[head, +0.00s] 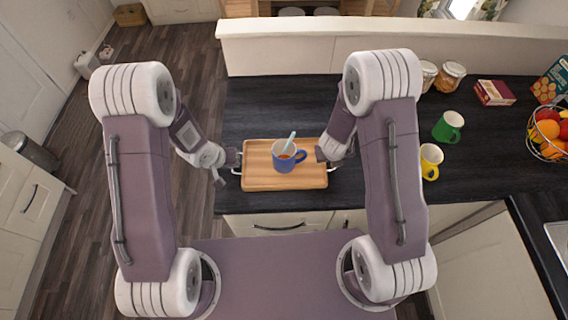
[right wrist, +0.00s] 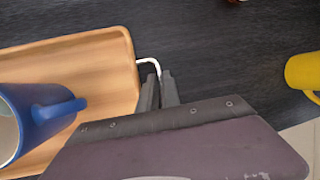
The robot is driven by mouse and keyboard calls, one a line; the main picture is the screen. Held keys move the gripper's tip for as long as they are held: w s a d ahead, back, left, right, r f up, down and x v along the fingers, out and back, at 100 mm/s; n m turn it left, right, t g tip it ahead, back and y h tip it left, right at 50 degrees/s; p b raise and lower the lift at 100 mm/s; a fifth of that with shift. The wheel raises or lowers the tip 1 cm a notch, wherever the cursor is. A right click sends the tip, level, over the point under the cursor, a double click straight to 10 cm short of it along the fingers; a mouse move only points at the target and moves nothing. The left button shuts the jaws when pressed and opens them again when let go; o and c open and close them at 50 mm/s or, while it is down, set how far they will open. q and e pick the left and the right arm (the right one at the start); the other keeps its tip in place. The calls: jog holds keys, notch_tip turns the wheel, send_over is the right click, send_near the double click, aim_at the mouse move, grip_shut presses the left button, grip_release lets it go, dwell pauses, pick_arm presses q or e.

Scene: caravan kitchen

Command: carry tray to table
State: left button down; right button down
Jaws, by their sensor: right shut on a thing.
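The wooden tray (head: 257,180) lies on the dark countertop near its front edge. A blue mug (head: 288,159) with a light spoon (head: 290,141) in it stands on the tray, right of its middle; the mug also shows in the right wrist view (right wrist: 35,120). My right gripper (right wrist: 160,90) is shut on the tray's right metal handle (right wrist: 150,62). My left gripper (head: 229,168) is at the tray's left end, beside the left handle (head: 236,171). Its fingers look spread apart, and the handle does not appear clamped.
A yellow mug (head: 430,160), a green mug (head: 447,127), jars (head: 450,76), a red box (head: 494,92) and a wire fruit basket (head: 547,131) stand to the right. A raised ledge (head: 300,52) runs behind the counter. Open floor lies left.

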pick_arm(q)
jog(key=shift+r, duration=0.15)
pick_arm(e)
jog(key=shift+r, duration=0.15)
dwell(0.6)
